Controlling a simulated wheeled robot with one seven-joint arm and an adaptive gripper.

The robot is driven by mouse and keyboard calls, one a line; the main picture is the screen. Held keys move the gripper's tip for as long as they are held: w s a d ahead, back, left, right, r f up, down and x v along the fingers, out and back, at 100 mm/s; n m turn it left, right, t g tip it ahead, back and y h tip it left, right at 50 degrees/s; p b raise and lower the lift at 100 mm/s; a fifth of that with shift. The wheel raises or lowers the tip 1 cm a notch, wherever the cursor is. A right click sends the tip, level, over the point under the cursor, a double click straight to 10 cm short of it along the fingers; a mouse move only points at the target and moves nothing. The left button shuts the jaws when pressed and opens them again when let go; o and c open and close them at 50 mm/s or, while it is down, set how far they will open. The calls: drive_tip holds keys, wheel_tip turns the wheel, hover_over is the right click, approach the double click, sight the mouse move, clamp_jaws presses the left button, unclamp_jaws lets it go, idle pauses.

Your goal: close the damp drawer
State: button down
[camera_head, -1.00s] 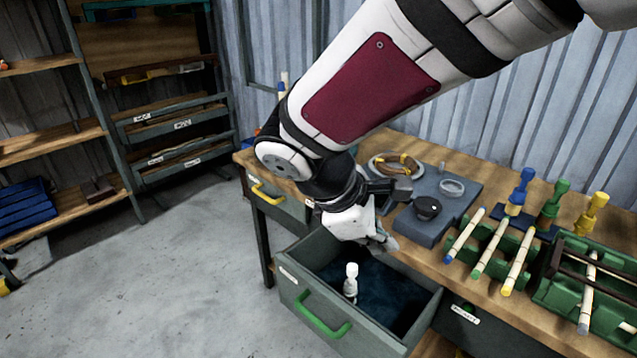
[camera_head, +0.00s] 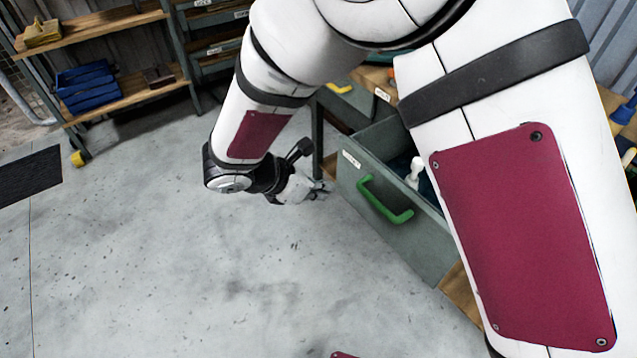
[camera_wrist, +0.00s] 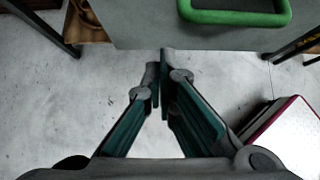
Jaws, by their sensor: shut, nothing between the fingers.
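The damp drawer (camera_head: 405,232) is a grey-green drawer standing pulled out of the bench, with a green handle (camera_head: 384,204) on its front and a white label at the front's upper left. A white bottle-like item (camera_head: 415,172) stands inside it. My gripper (camera_head: 324,188) is shut and empty, just left of the drawer front and apart from the handle. In the wrist view the fingertips (camera_wrist: 160,75) are together below the drawer front (camera_wrist: 190,32), and the handle (camera_wrist: 236,14) is at the top. My arm hides much of the drawer's inside.
The concrete floor (camera_head: 200,280) in front and to the left is clear. My arm hides most of the bench top.

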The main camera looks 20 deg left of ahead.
sight(351, 183)
drive_tip(key=w+d+f+b, duration=0.1)
drive_tip(key=w+d+f, duration=0.3)
drive_tip(key=w+d, duration=0.1)
drive_tip(key=shift+w, duration=0.75)
drive_tip(key=shift+w+d, duration=0.1)
drive_tip(key=w+d+b, duration=0.1)
drive_tip(key=w+d, duration=1.2)
drive_tip(key=w, duration=0.3)
drive_tip(key=shift+w+b, duration=0.2)
drive_tip(key=shift+b, duration=0.15)
